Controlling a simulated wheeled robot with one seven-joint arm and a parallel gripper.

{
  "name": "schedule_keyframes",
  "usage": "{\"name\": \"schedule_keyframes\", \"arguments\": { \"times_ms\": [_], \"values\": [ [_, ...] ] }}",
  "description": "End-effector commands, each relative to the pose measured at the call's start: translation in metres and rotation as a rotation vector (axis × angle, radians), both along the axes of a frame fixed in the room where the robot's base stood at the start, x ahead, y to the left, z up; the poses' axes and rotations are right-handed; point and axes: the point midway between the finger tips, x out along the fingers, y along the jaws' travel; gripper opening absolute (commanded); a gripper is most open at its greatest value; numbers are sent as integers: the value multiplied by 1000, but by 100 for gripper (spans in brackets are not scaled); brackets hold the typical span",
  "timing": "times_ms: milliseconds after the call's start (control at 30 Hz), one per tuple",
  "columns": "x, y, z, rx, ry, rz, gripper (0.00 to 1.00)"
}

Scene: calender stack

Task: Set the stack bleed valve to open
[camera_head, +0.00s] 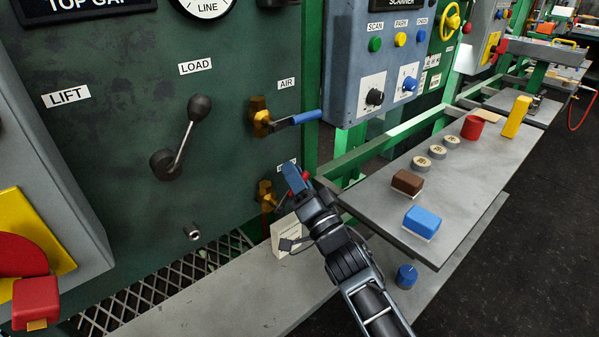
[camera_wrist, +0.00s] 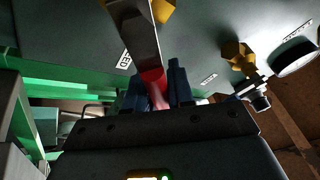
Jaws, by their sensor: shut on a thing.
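The bleed valve is the lower brass valve (camera_head: 266,196) on the dark green panel, below the AIR valve. Its label is partly hidden by my gripper in the head view. Its metal lever (camera_wrist: 138,35) ends in a red grip (camera_wrist: 154,88), which lies between my fingers in the wrist view. My gripper (camera_head: 294,178) is shut on this red grip; it also shows in the wrist view (camera_wrist: 153,95). In the head view the lever runs from the brass body rightward to my fingers, and my gripper hides most of the grip.
The AIR valve (camera_head: 262,117) with a blue handle (camera_head: 305,117) sits just above my gripper. A black-knobbed LOAD lever (camera_head: 200,107) is to the left. A grey shelf (camera_head: 455,185) with blocks and rolls stands close on the right. A pale card (camera_head: 286,238) is below the valve.

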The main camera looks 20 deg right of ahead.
Motion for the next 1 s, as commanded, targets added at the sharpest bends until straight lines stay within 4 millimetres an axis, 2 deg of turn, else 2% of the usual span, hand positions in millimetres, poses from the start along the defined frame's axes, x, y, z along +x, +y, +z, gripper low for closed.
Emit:
{"name": "schedule_keyframes", "arguments": {
  "times_ms": [133, 600, 1000],
  "values": [
    [-3, 7, 10, -133, -41, 1, 0],
    [-11, 36, 21, -535, -172, 2, 0],
    [-16, 50, 20, -735, -239, 1, 0]
  ]
}}
